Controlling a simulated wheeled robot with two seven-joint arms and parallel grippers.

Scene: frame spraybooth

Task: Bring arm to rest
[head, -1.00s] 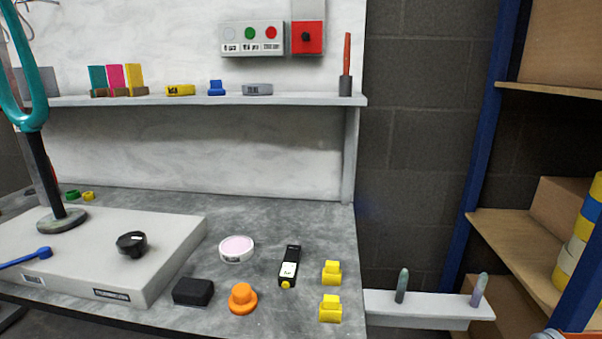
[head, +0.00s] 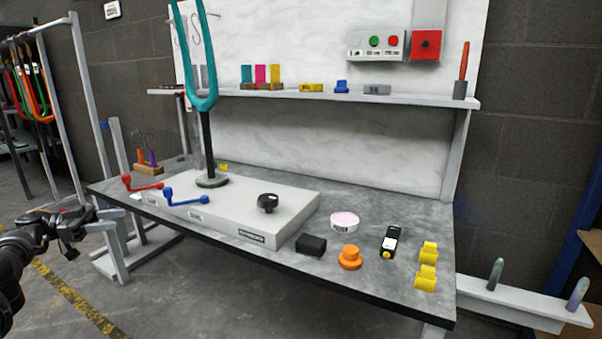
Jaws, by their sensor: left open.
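My left arm comes in at the left edge of the head view. Its black gripper (head: 80,233) is open, with nothing seen between its fingers. It is over the floor, left of the workbench (head: 390,288) and apart from it. My right gripper is not in view.
A rack (head: 62,110) stands behind the gripper. Floor in front is clear.

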